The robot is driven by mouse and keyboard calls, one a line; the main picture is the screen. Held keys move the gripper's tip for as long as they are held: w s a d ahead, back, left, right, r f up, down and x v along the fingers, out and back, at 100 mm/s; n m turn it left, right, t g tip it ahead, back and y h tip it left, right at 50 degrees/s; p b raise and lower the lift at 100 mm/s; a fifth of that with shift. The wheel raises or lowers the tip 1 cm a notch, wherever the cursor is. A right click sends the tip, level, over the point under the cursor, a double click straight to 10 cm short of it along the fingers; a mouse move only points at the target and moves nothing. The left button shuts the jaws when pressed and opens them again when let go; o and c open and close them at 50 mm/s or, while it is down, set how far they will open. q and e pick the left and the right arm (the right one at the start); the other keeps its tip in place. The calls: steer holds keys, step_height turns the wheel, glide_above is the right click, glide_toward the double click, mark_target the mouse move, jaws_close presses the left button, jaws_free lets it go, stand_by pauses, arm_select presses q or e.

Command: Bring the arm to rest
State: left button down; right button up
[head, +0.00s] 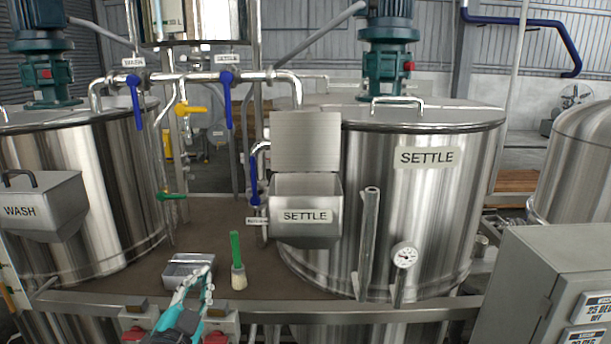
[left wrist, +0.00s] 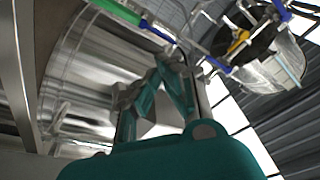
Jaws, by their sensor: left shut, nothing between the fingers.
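My left gripper (head: 193,286) shows at the bottom of the head view, teal and grey, in front of the small steel tray on the platform. Its fingers are shut with nothing between them. In the left wrist view the gripper (left wrist: 160,85) points up past a shiny tank wall, with no object in it. My right gripper is in neither view.
A steel tray (head: 176,272) and a green-handled brush (head: 237,262) are on the platform close to my left gripper. The WASH tank (head: 95,190) stands left, the SETTLE tank (head: 430,215) right. The SETTLE hopper (head: 306,192) has its lid raised. A grey control box (head: 535,275) is at right.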

arm_select(q)
steer(key=s+a+f+n+g+y, duration=0.25)
steer(key=s+f+n+g, duration=0.5)
steer(key=s+f, duration=1.05)
steer(key=s+d+f+g, duration=0.1)
steer(key=s+f+g, duration=0.3)
steer(key=s, duration=0.4)
steer(key=s+d+f+g, duration=0.1)
steer(key=s+f+g, duration=0.4)
steer(key=s, duration=0.3)
step_height(320, 180, down, 25)
steer(key=b, duration=0.2)
steer(key=s+a+f+g+b, duration=0.2)
steer(key=s+f, duration=1.5)
steer(key=f, duration=0.4)
steer(key=shift+s+a, duration=0.4)
